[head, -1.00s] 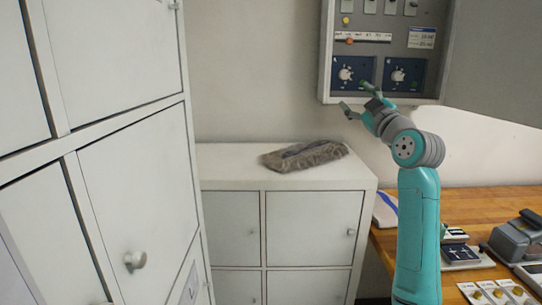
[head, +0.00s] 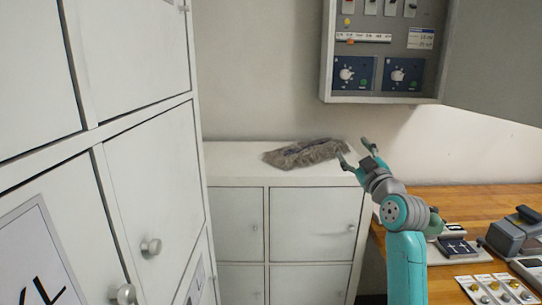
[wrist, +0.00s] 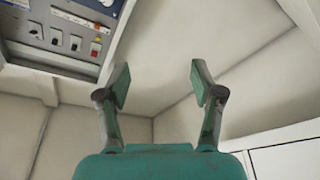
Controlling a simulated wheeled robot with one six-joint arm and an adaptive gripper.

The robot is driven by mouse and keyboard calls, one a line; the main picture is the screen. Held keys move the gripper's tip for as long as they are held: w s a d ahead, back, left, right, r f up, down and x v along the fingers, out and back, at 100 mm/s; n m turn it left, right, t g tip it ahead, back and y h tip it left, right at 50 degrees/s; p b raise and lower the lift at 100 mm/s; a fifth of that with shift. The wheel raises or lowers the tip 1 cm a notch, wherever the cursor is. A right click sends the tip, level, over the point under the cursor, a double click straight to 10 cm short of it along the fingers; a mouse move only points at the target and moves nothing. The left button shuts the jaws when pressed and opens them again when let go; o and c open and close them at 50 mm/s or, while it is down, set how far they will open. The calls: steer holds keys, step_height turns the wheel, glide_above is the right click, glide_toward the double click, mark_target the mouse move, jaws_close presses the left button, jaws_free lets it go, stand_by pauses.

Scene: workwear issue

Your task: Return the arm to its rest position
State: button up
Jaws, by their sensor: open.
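My gripper (head: 356,153) is at the end of my teal and grey arm, on the right of the head view. Its two fingers stand apart with nothing between them. In the head view it appears over the right end of the low white cabinet, near a folded grey-brown cloth; I cannot tell the exact gap. In the wrist view the open gripper (wrist: 160,82) points up toward bare wall and ceiling, with the control panel at the upper left.
An open wall control box (head: 390,97) with dials hangs above. The low white cabinet (head: 235,172) bears the folded cloth (head: 304,153). Tall white lockers (head: 150,170) fill the left. A wooden bench (head: 480,200) on the right holds a dark device (head: 510,232) and small cards.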

steer(key=s+f+m+h, duration=0.1)
steer(key=s+f, duration=0.2)
steer(key=f, duration=0.5)
steer(key=s+f+m+g+h, duration=0.1)
steer(key=s+f, duration=0.2)
steer(key=f, duration=0.4)
steer(key=s+f+m, duration=0.2)
steer(key=s+f, duration=0.2)
steer(key=f, duration=0.4)
steer(key=s+a+f+m+g+h, duration=0.2)
steer(key=s+f, duration=1.5)
steer(key=s, duration=0.1)
steer(key=s+f+m+g, duration=0.1)
steer(key=s+f, duration=0.1)
steer(key=s, duration=0.8)
steer(key=s+f+m, duration=0.1)
steer(key=s+f, duration=0.2)
steer(key=s, duration=0.8)
steer(key=s+a+r, duration=0.1)
steer(key=s+r, duration=0.1)
steer(key=s, duration=0.7)
steer(key=s+r+m+g, duration=0.1)
steer(key=s+r, duration=0.2)
steer(key=s, duration=0.6)
steer(key=shift+s+a+r+g, duration=0.2)
steer(key=shift+a+r+g, duration=0.1)
steer(key=shift+a+r, duration=0.1)
steer(key=shift+c, duration=0.3)
